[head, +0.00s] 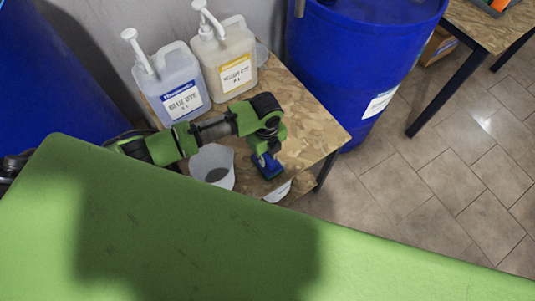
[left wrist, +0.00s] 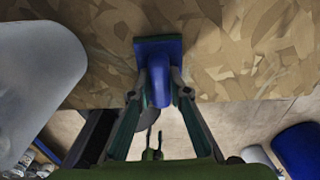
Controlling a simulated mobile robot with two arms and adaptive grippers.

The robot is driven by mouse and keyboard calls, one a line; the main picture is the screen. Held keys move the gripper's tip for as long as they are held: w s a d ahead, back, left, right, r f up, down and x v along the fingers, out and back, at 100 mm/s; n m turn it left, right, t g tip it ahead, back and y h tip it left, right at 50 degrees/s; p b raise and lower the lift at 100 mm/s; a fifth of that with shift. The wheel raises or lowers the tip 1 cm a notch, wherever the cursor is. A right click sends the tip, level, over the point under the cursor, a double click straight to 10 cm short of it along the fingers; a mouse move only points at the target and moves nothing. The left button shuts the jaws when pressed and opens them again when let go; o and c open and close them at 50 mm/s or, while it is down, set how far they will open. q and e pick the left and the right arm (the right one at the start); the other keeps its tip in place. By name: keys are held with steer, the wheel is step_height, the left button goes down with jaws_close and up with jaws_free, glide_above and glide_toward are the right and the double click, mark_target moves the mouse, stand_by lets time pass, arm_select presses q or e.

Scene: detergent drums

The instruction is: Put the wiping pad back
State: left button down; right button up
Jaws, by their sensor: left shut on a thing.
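The wiping pad (head: 268,167) is blue, with a flat base and a rounded handle. My left gripper (head: 264,153) is shut on it, pointing down over the front right part of the small wooden table (head: 305,125). In the left wrist view the pad (left wrist: 158,47) shows its handle between the two fingers of my left gripper (left wrist: 160,80), with its base against the wood pattern. I cannot tell whether the base touches the tabletop.
A white cup (head: 212,167) stands left of the pad. Two pump bottles, one with a blue label (head: 173,85) and one with a yellow label (head: 226,62), stand at the table's back. A blue drum (head: 350,60) is behind to the right. Tiled floor (head: 440,180) lies right.

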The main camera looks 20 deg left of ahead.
mark_target(267, 156)
steer(key=shift+d, duration=0.15)
arm_select(q)
steer(key=c, duration=1.9)
jaws_free()
steer(key=shift+f, duration=0.15)
arm_select(e)
steer(key=shift+d, duration=0.15)
arm_select(q)
step_height(267, 156, up, 12)
steer(key=shift+r, duration=0.2)
arm_select(e)
steer(key=shift+r, duration=0.1)
